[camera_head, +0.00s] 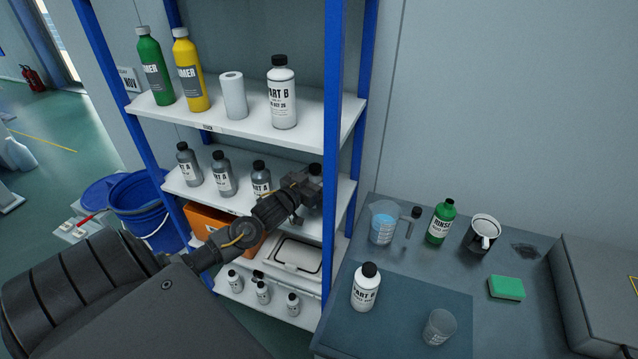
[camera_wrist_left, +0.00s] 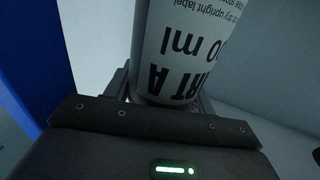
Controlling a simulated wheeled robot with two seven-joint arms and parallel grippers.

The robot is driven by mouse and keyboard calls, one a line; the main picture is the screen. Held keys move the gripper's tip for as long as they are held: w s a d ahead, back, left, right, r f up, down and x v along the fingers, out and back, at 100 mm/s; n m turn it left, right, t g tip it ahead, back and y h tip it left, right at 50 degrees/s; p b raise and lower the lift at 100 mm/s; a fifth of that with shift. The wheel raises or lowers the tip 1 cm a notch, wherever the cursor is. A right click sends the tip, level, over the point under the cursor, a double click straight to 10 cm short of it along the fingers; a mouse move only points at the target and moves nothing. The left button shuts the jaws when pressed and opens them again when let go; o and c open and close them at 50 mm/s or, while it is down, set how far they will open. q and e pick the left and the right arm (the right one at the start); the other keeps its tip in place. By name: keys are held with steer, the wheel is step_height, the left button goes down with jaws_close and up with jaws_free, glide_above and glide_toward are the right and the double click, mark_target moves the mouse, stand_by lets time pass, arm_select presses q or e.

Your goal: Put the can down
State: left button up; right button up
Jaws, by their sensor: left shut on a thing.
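My left gripper (camera_head: 304,194) reaches in from the left to the right end of the middle shelf. It is shut on a Part A can (camera_head: 315,171), of which the head view shows mainly the dark cap and upper part. In the left wrist view the can (camera_wrist_left: 185,45) fills the space between the jaws (camera_wrist_left: 165,100), with its white "PART A" label facing the camera. The gripper hides its base, so I cannot tell whether it touches the shelf. My right gripper is not in view.
Three similar Part A cans (camera_head: 222,174) stand left along the middle shelf (camera_head: 205,200). The upper shelf holds bottles, a paper roll (camera_head: 233,95) and a Part B can (camera_head: 281,92). A blue upright (camera_head: 333,130) stands close right. The bench (camera_head: 395,280) holds a Part B bottle (camera_head: 365,288) and cups.

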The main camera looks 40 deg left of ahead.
arm_select(q)
step_height(320, 180, down, 3)
steer(key=shift+r+p, duration=0.1)
steer(key=shift+p, duration=0.5)
steer(key=shift+f, duration=0.25)
steer(key=shift+f, duration=0.2)
steer(key=o, duration=1.5)
